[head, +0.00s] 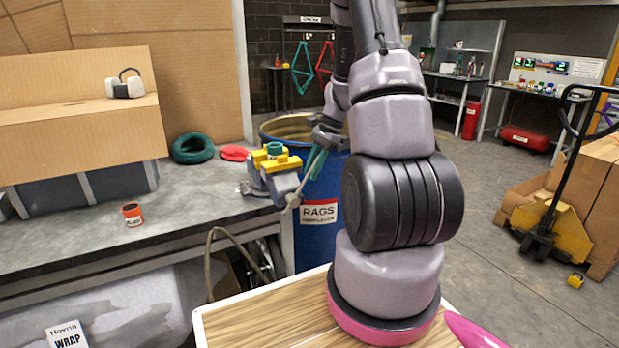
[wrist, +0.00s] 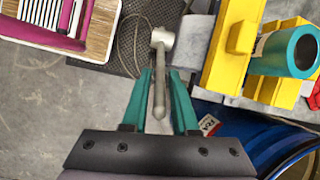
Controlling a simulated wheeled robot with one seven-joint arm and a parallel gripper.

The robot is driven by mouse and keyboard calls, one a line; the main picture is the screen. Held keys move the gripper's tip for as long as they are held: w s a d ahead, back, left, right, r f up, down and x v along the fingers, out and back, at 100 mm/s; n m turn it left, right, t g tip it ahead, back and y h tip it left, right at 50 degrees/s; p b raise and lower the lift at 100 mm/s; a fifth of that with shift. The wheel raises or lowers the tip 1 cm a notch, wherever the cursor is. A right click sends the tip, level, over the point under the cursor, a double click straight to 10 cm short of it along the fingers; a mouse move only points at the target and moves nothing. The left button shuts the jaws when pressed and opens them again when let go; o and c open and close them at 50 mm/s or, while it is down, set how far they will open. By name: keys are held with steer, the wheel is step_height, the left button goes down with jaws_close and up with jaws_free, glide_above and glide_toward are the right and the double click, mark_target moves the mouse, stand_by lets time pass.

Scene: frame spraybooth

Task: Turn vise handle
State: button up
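The vise (head: 277,172) is mounted at the right end of the workbench; it has yellow jaws (wrist: 230,47) with a teal tube (wrist: 287,50) between them. Its grey handle (wrist: 159,90) has a round hub (wrist: 162,38) and a bar that points toward my gripper in the wrist view. My gripper (wrist: 161,74) is open, with its two teal fingers on either side of the bar and visible gaps on both sides. In the head view my gripper (head: 314,163) is just right of the vise, and my arm hides part of it.
A blue rags drum (head: 319,235) stands close behind and beside my gripper. The workbench (head: 190,221) holds an orange-red can (head: 132,214), a green coil (head: 193,148) and a cardboard box (head: 80,137). A hose (head: 212,262) hangs below the vise. Open floor lies right, before a pallet jack (head: 553,215).

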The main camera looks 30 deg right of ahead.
mark_target(302, 186)
steer(key=shift+x, duration=1.35)
jaws_close()
stand_by(0.4)
